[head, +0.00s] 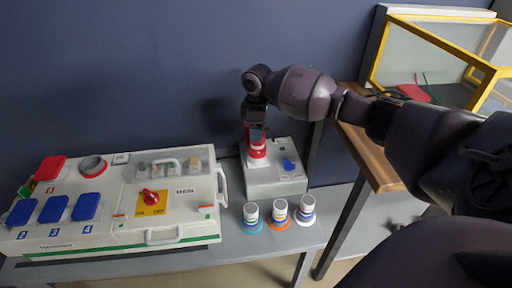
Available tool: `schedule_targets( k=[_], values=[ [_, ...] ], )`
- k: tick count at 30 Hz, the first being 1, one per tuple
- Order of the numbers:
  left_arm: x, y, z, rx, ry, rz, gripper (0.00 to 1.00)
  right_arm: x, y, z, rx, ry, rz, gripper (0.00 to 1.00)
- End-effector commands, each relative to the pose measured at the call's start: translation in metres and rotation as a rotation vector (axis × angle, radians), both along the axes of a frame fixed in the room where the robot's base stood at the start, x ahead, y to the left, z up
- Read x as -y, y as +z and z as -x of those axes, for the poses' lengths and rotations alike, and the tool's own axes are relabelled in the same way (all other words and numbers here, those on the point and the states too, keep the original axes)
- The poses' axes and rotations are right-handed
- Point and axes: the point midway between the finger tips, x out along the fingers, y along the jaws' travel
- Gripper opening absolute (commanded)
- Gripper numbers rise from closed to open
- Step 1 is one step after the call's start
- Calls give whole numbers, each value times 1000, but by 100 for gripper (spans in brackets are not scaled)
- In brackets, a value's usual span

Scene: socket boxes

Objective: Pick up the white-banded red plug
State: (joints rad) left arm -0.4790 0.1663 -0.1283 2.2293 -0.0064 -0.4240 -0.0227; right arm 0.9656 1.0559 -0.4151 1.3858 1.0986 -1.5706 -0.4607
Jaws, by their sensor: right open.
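The white-banded red plug (257,152) stands upright on the left part of the top of a small grey socket box (277,181). My right gripper (257,131) points down from above and is right over the plug, with its fingertips at the plug's upper part. The jaws are open. They partly hide the top of the plug, and I cannot tell whether they touch it. My left gripper is not in view.
A blue switch (289,164) sits on the same box. A large MAIN panel (119,205) lies left. A wooden table (366,150) bears a yellow-framed case (430,50).

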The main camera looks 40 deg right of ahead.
Motion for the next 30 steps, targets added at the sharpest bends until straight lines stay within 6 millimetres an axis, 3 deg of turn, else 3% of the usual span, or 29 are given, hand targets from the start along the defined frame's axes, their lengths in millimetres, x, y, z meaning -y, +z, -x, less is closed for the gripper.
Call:
schedule_targets(
  k=[1,7,16,17,24,30],
  values=[
    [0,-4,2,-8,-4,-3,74,0,-13,2,-9,1,1,60],
    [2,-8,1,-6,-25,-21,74,-2,-42,3,-12,1,1,60],
    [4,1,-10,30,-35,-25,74,-2,-43,1,0,0,0,60],
    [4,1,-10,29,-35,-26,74,-2,-43,1,0,0,0,58],
    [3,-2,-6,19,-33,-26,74,-2,-44,2,-1,0,0,22],
    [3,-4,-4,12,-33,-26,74,-2,-44,2,-1,0,0,21]
  ],
)
